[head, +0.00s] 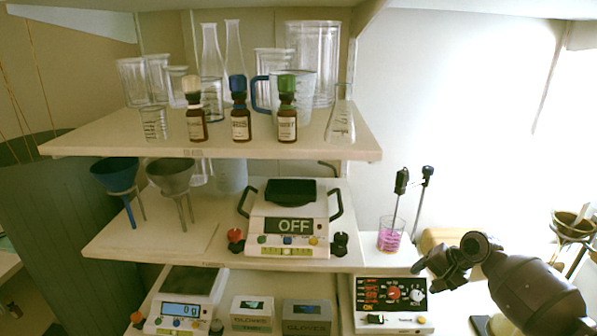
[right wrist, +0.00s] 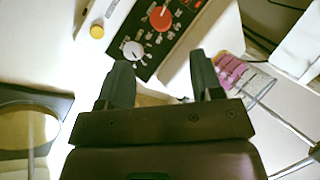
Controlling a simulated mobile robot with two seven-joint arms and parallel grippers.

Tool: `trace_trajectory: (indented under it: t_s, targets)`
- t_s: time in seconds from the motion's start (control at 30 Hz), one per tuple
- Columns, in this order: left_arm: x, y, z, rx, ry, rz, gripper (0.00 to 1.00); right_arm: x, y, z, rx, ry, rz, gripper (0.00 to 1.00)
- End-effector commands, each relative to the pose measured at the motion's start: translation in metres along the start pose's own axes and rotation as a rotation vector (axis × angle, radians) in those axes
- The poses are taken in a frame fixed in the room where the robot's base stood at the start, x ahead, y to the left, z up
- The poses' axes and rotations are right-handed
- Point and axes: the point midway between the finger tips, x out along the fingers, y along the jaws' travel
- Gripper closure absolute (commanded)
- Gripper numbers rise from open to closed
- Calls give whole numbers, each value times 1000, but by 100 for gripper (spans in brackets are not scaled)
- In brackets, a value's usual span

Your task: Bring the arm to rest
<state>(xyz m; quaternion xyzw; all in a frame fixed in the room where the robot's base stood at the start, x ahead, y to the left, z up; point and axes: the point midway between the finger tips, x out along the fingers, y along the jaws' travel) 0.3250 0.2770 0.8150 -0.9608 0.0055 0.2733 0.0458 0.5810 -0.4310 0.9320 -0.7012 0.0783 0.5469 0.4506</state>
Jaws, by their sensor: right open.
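My right arm comes in from the lower right in the head view. Its gripper (head: 436,272) is in front of the bench, to the right of the shelves, beside the control box (head: 392,318) with red digits. In the right wrist view the gripper (right wrist: 162,78) has its two dark fingers apart with nothing held between them. Three brown bottles stand in a row on the upper shelf: white-capped (head: 196,122), blue-capped (head: 241,124) and green-capped (head: 287,122). They are upright and clear of the gripper. My left gripper is not in view.
A beaker of pink liquid (head: 390,240) stands behind the gripper; it also shows in the right wrist view (right wrist: 232,72). A device reading OFF (head: 290,226) and two funnels are on the middle shelf. A scale (head: 186,300) is below. Glassware stands behind the bottles.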

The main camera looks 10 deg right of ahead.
Motion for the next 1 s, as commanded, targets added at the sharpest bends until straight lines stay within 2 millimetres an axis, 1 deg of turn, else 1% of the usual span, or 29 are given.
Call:
trace_trajectory:
  t_s: [0.07, 0.17, 0.27, 0.3, 0.37, 0.47, 0.57, 0.6, 0.67, 0.7, 0.73, 0.8, 0.87, 0.9, 0.97, 1.0]
  targets:
    - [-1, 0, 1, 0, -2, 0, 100, 0, -1, -1, -30, 6, -7, 40]
    - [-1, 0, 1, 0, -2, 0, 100, -1, -6, -11, -130, 72, -24, 40]
    - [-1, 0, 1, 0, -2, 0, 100, -7, -21, -26, -330, 218, -31, 40]
    - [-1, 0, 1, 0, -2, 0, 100, -9, -31, -29, -417, 279, -36, 40]
    - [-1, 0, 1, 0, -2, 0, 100, -8, -43, -28, -540, 361, -42, 40]
    - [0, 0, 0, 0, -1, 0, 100, 0, -51, -15, -728, 484, -41, 40]
    - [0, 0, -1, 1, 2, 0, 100, 13, -51, 11, -902, 595, -35, 40]
    - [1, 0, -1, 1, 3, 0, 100, 18, -48, 25, -967, 638, -32, 40]
    - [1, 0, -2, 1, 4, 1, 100, 27, -41, 50, -1055, 698, -24, 40]
    - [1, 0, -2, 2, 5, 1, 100, 31, -36, 66, -1106, 736, -18, 40]
    - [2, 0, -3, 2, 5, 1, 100, 33, -32, 78, -1139, 761, -12, 40]
    - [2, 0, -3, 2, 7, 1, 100, 38, -21, 106, -1197, 810, 1, 40]
    - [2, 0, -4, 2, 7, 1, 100, 40, -10, 129, -1230, 842, 14, 40]
    - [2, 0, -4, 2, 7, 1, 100, 41, -2, 144, -1243, 858, 24, 40]
    - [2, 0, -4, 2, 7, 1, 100, 42, 10, 167, -1249, 873, 38, 40]
    - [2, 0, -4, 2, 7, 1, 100, 43, 20, 181, -1245, 876, 49, 40]
